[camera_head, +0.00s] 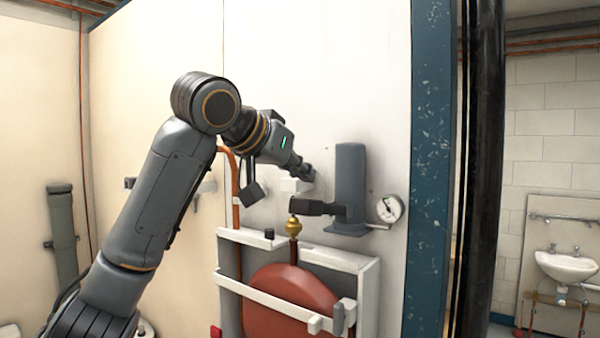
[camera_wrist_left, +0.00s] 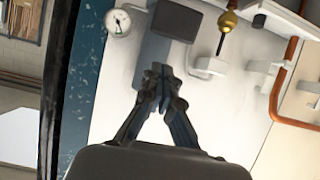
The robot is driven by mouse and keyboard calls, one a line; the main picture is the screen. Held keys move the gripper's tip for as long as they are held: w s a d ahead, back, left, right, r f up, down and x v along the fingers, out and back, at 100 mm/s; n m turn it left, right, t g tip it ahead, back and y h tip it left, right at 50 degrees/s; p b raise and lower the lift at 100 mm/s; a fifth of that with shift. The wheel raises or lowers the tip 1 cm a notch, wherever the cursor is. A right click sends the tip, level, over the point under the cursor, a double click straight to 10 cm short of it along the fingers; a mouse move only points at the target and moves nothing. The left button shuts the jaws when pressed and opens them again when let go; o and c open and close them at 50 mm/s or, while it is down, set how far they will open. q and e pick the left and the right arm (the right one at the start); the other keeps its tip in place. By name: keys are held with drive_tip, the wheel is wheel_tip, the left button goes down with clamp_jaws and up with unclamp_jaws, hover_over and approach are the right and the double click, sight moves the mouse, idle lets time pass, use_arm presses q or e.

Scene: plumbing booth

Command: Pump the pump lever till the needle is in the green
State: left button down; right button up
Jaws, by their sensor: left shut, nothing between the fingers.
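The pump is a grey upright cylinder (camera_head: 350,180) on the white wall panel. Its dark lever (camera_head: 317,207) sticks out to the left from low on the body. A round white gauge (camera_head: 389,208) sits right of the pump base; it also shows in the wrist view (camera_wrist_left: 117,23), with a dark needle whose exact reading is too small to tell. My left gripper (camera_head: 307,174) is shut and empty, above the lever and left of the cylinder. In the wrist view its fingertips (camera_wrist_left: 158,75) are together, apart from the dark lever end (camera_wrist_left: 177,20). My right gripper is not in view.
Below the lever stands a red tank (camera_head: 290,295) in a white frame (camera_head: 345,257), with a brass fitting (camera_head: 294,226) on top. A copper pipe (camera_head: 236,195) runs left of it. A blue post (camera_head: 428,150) edges the panel at right. A sink (camera_head: 565,266) is far right.

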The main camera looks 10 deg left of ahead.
use_arm(q)
drive_tip(key=shift+s+a+f, duration=0.15)
drive_tip(key=shift+s+f, duration=0.1)
drive_tip(key=shift+f, duration=0.35)
drive_tip(key=shift+s+a+f, duration=0.1)
drive_tip(key=shift+s+f, duration=0.1)
drive_tip(key=shift+f, duration=0.35)
drive_tip(key=shift+w+d, duration=0.1)
